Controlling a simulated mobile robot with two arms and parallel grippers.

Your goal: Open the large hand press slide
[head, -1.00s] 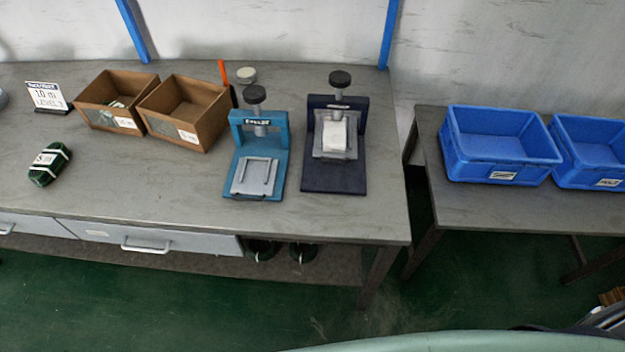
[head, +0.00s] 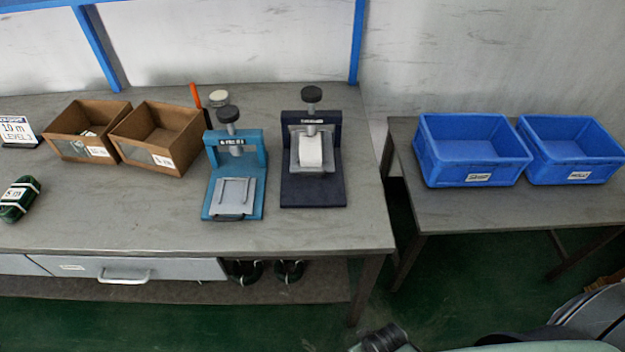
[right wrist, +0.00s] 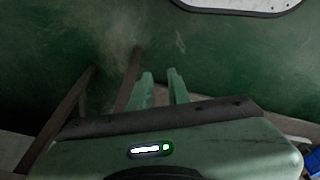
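Two hand presses stand side by side on the grey workbench in the head view. The dark navy press (head: 311,190) on the right looks the larger; it has a black knob (head: 312,94) on top. Its grey slide (head: 296,165) sits inside the frame under the screw, with a white block (head: 311,152) on it. The smaller blue press (head: 249,146) has its grey slide plate (head: 234,196) out at the front, empty. In the right wrist view my right gripper (right wrist: 162,85) shows two pale green fingers apart with nothing between them, over the floor. My left gripper is not in view.
Two cardboard boxes (head: 159,137) stand left of the presses, with an orange-handled tool (head: 196,97) beside them. A green bundle (head: 18,199) lies at the far left. Two blue bins (head: 471,149) sit on a side table (head: 440,210). The bench front (head: 300,234) before the presses is clear.

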